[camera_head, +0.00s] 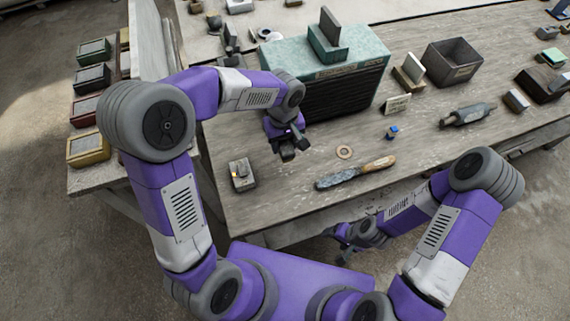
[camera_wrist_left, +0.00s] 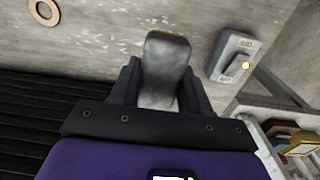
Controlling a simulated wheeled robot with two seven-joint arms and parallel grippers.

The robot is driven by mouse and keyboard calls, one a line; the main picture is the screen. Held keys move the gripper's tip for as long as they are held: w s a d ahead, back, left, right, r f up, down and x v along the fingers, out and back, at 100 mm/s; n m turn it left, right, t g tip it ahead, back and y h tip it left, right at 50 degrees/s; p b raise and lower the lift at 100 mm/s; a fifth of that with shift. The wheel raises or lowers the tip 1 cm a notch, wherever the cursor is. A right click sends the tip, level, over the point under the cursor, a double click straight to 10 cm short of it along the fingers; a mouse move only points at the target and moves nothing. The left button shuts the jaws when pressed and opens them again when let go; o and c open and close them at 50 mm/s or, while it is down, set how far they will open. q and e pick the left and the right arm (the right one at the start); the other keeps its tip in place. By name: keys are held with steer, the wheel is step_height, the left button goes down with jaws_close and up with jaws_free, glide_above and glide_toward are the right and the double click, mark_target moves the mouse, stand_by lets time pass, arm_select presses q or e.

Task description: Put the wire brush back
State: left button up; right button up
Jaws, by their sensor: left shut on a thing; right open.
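My left gripper (camera_head: 288,147) is over the workbench, in front of the ribbed face of the teal-topped case. In the left wrist view its fingers (camera_wrist_left: 163,90) are shut on a smooth grey oblong thing (camera_wrist_left: 163,68) with a brownish far edge. I cannot tell what this thing is. A long tool with a wooden handle (camera_head: 378,163) and a mottled blue-grey head lies flat on the bench, right of the left gripper and apart from it. It may be the wire brush. My right gripper (camera_head: 352,238) is open and empty, low by the bench's front edge.
The teal-topped case (camera_head: 372,52) stands behind the left gripper. A grey switch box (camera_head: 242,175) lies left, also in the left wrist view (camera_wrist_left: 235,58). A ring (camera_head: 344,152) and small blue item (camera_head: 392,131) lie near the tool. An open bin (camera_head: 452,62) stands right.

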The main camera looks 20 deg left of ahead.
mark_target(284, 141)
arm_select(q)
step_height(284, 141, down, 9)
steer(key=shift+w+b, duration=0.1)
steer(key=shift+b, duration=0.7)
steer(key=shift+f, duration=0.2)
steer(key=o, duration=0.9)
steer(key=shift+o, duration=0.2)
steer(key=shift+r, duration=0.25)
step_height(284, 141, up, 12)
steer(key=p, duration=0.2)
steer(key=shift+p, duration=0.3)
